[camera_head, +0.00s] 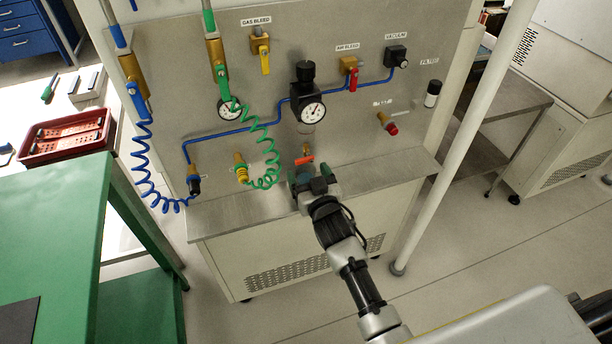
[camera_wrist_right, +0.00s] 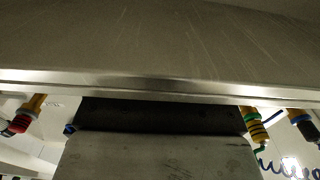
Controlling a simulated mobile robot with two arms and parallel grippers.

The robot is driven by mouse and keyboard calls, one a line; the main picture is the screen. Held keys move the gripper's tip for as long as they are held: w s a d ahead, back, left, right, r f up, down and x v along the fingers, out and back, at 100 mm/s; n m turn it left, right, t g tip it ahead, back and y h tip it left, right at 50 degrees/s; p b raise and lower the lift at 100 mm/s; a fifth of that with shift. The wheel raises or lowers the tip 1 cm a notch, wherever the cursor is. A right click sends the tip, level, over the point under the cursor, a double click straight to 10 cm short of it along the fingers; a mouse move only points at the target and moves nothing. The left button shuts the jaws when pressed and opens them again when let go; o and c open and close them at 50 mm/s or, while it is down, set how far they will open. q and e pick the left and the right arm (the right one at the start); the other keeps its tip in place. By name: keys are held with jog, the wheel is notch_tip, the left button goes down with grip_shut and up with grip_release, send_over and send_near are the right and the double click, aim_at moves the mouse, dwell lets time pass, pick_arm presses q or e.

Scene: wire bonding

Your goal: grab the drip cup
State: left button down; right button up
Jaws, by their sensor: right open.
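I cannot make out a drip cup in the head view. My right gripper (camera_head: 314,172) is at the shelf (camera_head: 240,207) of the grey panel, just below an orange-handled drain valve (camera_head: 304,158) under the pressure regulator. It hides the part of the shelf behind it. The jaws are open, and I see nothing held. In the right wrist view a broad pale grey block (camera_wrist_right: 160,155) with a dark upper band fills the lower middle; I cannot tell what it is. My left gripper is not in view.
A yellow fitting (camera_head: 241,168) with a green coiled hose is left of the gripper. A red-capped fitting (camera_head: 388,124) is to the right. A white post (camera_head: 459,135) stands right of the panel. A green table (camera_head: 60,220) is at the left.

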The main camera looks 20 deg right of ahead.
jog(key=shift+w+f, duration=0.1)
jog(key=shift+w, duration=0.95)
jog(key=shift+s, duration=0.1)
jog(key=c, duration=1)
jog(key=shift+c, duration=0.2)
